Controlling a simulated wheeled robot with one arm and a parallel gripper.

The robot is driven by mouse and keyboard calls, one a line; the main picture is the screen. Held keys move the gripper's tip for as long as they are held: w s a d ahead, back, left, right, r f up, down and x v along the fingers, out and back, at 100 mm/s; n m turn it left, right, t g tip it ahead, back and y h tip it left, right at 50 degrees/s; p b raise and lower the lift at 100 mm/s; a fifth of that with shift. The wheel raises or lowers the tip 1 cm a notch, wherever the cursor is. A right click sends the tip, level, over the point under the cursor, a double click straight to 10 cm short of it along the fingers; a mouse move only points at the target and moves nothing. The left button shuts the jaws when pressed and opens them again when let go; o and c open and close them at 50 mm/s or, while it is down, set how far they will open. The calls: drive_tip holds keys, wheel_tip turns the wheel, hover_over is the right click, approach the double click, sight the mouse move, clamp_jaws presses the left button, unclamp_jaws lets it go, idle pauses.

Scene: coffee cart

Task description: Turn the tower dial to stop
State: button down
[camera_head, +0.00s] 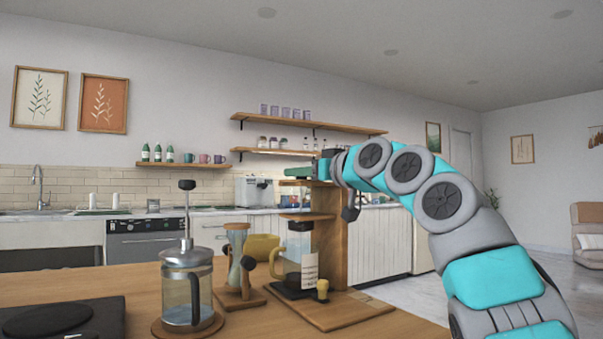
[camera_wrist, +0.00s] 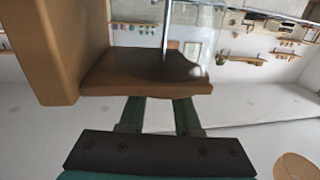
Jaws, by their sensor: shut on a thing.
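The wooden tower (camera_head: 331,245) stands on a wooden base on the counter, with two small shelves out to its left. My gripper (camera_head: 302,172) is at the tower's top shelf (camera_head: 294,183), reaching in from the right. In the wrist view, whose picture is upside down, the two green fingers (camera_wrist: 160,112) run up to the edge of this wooden shelf (camera_wrist: 140,75). Their tips are hidden by it. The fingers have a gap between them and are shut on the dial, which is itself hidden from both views. Its setting cannot be read.
A glass carafe (camera_head: 299,258) stands on the tower's base. A dark flat device (camera_head: 62,320) lies at the left front. The counter's right front is clear.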

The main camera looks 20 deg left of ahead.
drive_tip(key=shift+s+r+g, duration=0.1)
drive_tip(key=shift+r+g, duration=0.15)
drive_tip(key=shift+g, duration=0.05)
drive_tip(key=shift+f+n+g+y, duration=0.2)
drive_tip(key=shift+n+g+y, duration=0.1)
drive_tip(key=shift+n, duration=0.1)
drive_tip(key=c, duration=0.6)
unclamp_jaws()
drive_tip(key=b+v, duration=0.3)
drive_tip(key=v, duration=0.4)
drive_tip(key=shift+s+d+b, duration=0.15)
drive_tip(key=shift+d+b, duration=0.15)
drive_tip(key=shift+d, duration=0.05)
drive_tip(key=shift+f, duration=0.15)
